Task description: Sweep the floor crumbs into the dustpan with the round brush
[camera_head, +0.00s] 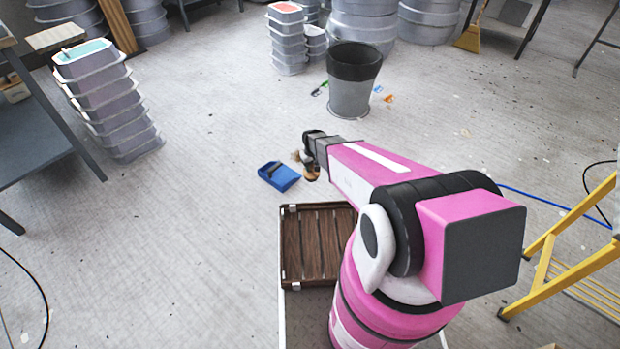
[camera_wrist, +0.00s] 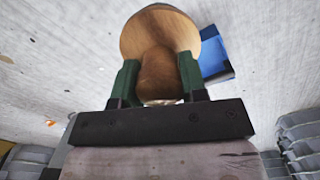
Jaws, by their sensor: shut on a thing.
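My gripper (camera_wrist: 158,80) is shut on the wooden handle of the round brush (camera_wrist: 160,32), with one green finger on each side. In the head view my gripper (camera_head: 309,158) is low over the floor, and the brush (camera_head: 311,175) shows as a small brown shape at its end. The blue dustpan (camera_head: 279,176) lies on the floor just left of the brush, apart from it in the picture. The dustpan also shows in the wrist view (camera_wrist: 213,58), partly hidden behind the brush. I cannot clearly make out the crumbs; the bristles are hidden.
A brown slatted crate (camera_head: 318,246) stands close in front of me. A grey bin (camera_head: 350,97) stands beyond, with small coloured bits around it. Stacked grey tubs (camera_head: 110,105) stand left; a yellow ladder (camera_head: 570,260) and blue cable (camera_head: 545,201) are right. Floor around the dustpan looks open.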

